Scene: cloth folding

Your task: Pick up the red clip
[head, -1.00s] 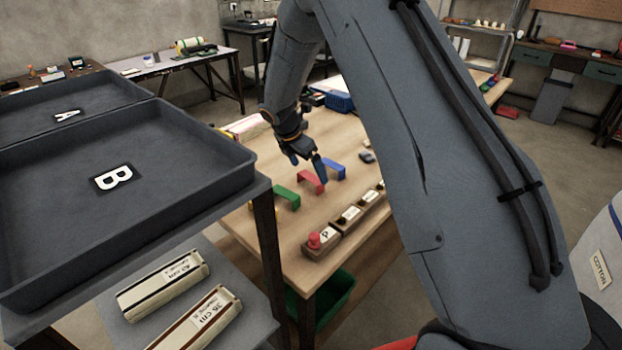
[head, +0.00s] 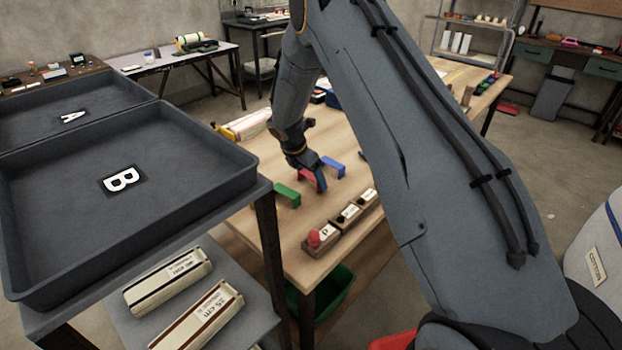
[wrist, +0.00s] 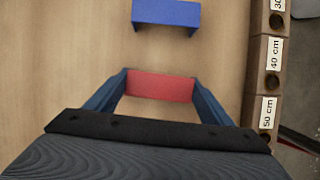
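The red clip (head: 308,182) stands on the wooden table between a green clip (head: 287,194) and a blue clip (head: 334,166). In the wrist view the red clip (wrist: 160,86) lies between the two blue fingers of my gripper (wrist: 160,90), near their tips. The fingers are spread wide, with one at each end of the clip. Slim gaps or light contact at the clip's ends are hard to tell apart. In the head view my gripper (head: 309,176) is down at the red clip and hides part of it.
The blue clip also shows ahead in the wrist view (wrist: 166,14). A row of labelled wooden blocks (head: 345,219) runs along the table's right edge. Dark trays A (head: 150,92) and B (head: 247,165) stand at the left. Bare wood surrounds the clips.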

